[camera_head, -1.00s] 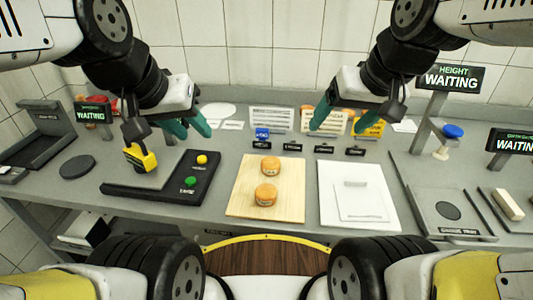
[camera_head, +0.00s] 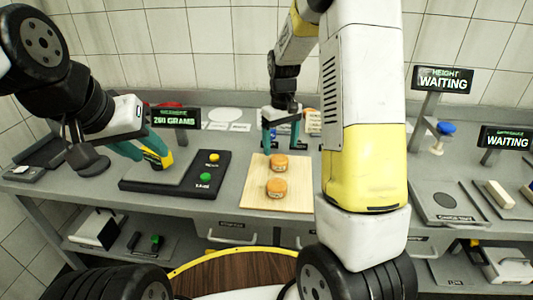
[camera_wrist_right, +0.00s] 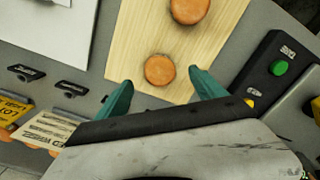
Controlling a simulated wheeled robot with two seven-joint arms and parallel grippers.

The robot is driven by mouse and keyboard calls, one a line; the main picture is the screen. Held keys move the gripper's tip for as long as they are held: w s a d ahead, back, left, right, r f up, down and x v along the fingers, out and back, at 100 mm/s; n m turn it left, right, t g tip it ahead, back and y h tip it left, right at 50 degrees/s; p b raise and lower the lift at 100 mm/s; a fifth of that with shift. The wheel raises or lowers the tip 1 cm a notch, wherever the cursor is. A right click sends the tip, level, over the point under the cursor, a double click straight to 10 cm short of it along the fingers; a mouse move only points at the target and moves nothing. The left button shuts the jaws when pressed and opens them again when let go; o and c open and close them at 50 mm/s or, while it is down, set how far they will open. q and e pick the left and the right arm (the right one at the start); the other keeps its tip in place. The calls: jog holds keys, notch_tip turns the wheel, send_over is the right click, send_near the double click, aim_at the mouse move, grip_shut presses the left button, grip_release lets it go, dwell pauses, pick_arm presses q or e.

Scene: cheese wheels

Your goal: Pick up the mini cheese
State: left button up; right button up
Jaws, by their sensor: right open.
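Two small orange cheese wheels lie on a light wooden board (camera_head: 254,196). The far cheese (camera_head: 279,162) and the near cheese (camera_head: 277,187) also show in the right wrist view, the far one (camera_wrist_right: 160,69) closer to my fingers and the near one (camera_wrist_right: 188,8) at the top edge. My right gripper (camera_head: 281,139) is open and empty just behind the far cheese. In the wrist view the far cheese appears between its teal fingertips (camera_wrist_right: 161,77), with no clear contact. My left gripper (camera_head: 151,156) is at a yellow block (camera_head: 168,160) on the scale; its grip is unclear.
The scale display (camera_head: 174,118) appears to read 260 grams. A black panel with a yellow button (camera_head: 214,157) and a green button (camera_head: 205,177) stands left of the board. My right arm hides the counter right of the board.

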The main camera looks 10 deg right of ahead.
aim_at(280, 158)
jog(key=f, duration=0.6)
jog(key=shift+w+f, duration=0.3)
jog(key=shift+f, duration=0.1)
jog(key=c, duration=1.5)
